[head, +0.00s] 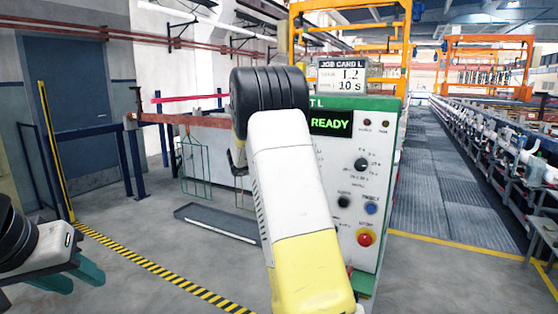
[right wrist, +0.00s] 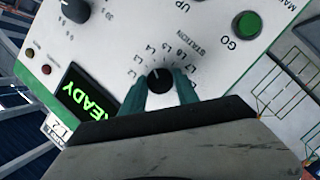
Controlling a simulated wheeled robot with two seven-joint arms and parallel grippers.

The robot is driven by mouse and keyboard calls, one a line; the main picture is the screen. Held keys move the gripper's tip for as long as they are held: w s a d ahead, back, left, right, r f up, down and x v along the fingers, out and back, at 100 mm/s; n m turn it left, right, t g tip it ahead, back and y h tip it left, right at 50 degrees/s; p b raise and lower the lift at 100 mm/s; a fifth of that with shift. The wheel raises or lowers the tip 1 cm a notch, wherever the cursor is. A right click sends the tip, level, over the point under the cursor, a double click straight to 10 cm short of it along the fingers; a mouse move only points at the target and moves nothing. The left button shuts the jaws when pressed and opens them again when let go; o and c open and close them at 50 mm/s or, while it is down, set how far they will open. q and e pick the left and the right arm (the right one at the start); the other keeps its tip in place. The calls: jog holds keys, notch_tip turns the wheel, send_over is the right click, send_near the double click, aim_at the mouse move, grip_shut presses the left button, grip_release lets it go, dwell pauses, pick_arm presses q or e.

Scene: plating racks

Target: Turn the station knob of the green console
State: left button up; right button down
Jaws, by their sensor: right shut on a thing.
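The green console (head: 337,103) has a white front and a lit READY display (head: 330,123). In the right wrist view the black station knob (right wrist: 159,79) sits in a ring of L-numbered marks, and the picture is upside down. Its white pointer faces the top of that picture, and the exact mark is too small to tell. My right gripper (right wrist: 161,92) has its two teal fingers on either side of the knob, shut on it. In the head view my right arm hides the knob and this gripper. My left gripper (head: 76,278) is open and empty at the lower left, away from the console.
A red button (head: 365,238), a blue button (head: 371,208) and another dial (head: 361,164) are on the console front. A green GO button (right wrist: 247,25) is near the station knob. A job card (head: 341,75) stands on top. A grey tray (head: 217,222) lies on the floor left of the console.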

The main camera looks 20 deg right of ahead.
jog(key=m+y, duration=0.1)
jog(key=m, duration=0.1)
jog(key=m+t+y, duration=0.1)
jog(key=m, duration=0.1)
jog(key=shift+s+r+m+y, duration=0.1)
jog(key=shift+m+y, duration=0.2)
dwell(0.5)
jog(key=c, duration=0.9)
grip_release()
jog(key=shift+d, duration=0.1)
jog(key=v, duration=0.7)
jog(key=shift+s+a+r, duration=0.15)
jog(key=shift+s+a, duration=0.05)
jog(key=shift+a, duration=0.1)
jog(key=shift+s, duration=0.1)
